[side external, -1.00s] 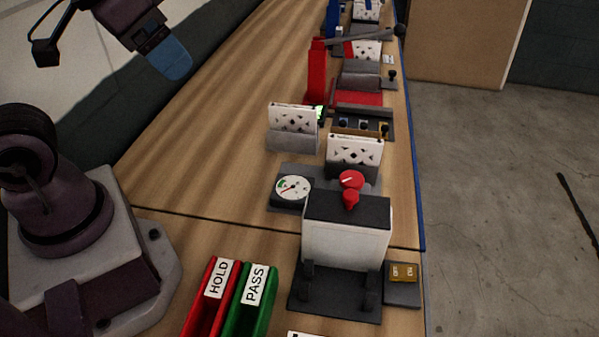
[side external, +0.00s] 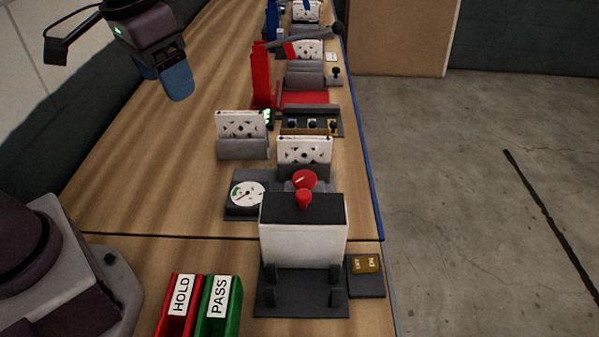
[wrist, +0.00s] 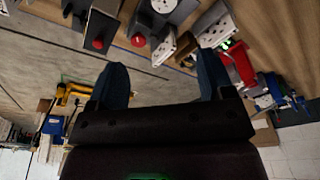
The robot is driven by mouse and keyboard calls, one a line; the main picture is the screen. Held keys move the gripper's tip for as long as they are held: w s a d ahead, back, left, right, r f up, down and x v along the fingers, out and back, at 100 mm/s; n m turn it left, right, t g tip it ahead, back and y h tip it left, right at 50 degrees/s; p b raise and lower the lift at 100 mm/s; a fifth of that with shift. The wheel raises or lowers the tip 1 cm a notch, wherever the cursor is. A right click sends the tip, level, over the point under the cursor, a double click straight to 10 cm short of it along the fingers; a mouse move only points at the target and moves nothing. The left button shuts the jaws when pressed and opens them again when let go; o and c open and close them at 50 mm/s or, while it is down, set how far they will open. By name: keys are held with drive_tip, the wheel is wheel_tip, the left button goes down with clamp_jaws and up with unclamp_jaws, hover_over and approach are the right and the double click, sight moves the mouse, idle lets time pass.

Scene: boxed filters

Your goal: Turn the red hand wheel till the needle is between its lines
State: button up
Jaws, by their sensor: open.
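The red hand wheel (side external: 304,180), with a white mark on top, sits behind a black-topped white box (side external: 302,232). A smaller red knob (side external: 303,199) stands between them in the picture. The round white gauge (side external: 248,194) lies just left of the wheel; it has a green patch on its left side and a thin needle, but its lines are too small to read. My gripper (side external: 178,86) is high over the bench, left of and well apart from the wheel. In the wrist view my gripper (wrist: 162,78) has its blue fingers wide apart with nothing between them.
White patterned filters (side external: 304,150) stand in grey holders behind the wheel. A red upright press (side external: 262,75) with a dark lever is farther back. Red HOLD (side external: 180,297) and green PASS (side external: 217,297) bins are in front. The bench's left side is clear.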

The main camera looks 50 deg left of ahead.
drive_tip(key=w+d+f+n+g, duration=0.25)
drive_tip(key=w+f, duration=0.35)
drive_tip(key=w, duration=0.5)
drive_tip(key=n+g+h, duration=0.3)
drive_tip(key=n, duration=0.2)
approach(305, 177)
drive_tip(key=x, duration=0.9)
drive_tip(key=shift+f, duration=0.1)
drive_tip(key=shift+c, duration=0.2)
drive_tip(key=c, duration=0.9)
drive_tip(key=shift+o, duration=0.2)
